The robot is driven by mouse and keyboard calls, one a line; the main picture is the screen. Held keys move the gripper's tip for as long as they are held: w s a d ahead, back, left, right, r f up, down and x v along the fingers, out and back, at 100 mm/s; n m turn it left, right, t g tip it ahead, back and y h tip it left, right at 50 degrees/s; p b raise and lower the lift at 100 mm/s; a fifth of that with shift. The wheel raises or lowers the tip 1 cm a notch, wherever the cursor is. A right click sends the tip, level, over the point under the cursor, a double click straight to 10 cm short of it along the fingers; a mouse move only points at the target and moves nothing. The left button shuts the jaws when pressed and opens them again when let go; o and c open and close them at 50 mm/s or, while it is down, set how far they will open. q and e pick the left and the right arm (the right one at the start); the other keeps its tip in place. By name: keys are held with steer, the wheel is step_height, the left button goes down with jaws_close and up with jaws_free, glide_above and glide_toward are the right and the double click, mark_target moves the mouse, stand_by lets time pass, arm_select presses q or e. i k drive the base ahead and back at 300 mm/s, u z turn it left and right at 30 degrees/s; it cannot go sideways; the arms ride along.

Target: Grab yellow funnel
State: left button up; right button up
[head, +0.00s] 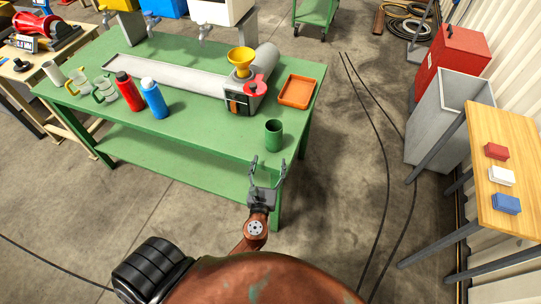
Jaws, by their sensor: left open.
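The yellow funnel (241,58) stands upright, wide mouth up, on top of a small machine with a red part (256,86), towards the back right of the green table (200,133). My left gripper (267,166) is open and empty at the table's front edge, near the right corner. Its fingers point away from me towards the table. The funnel is well beyond the gripper and apart from it, further back and slightly left. My right gripper does not show.
A green cup (273,135) stands between my gripper and the machine. An orange tray (297,91) lies right of the machine. A red bottle (129,91) and a blue bottle (154,98) stand left. The table's front middle is clear. Cables (378,140) cross the floor at right.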

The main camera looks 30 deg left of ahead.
mark_target(242, 57)
steer(key=u, duration=1.3)
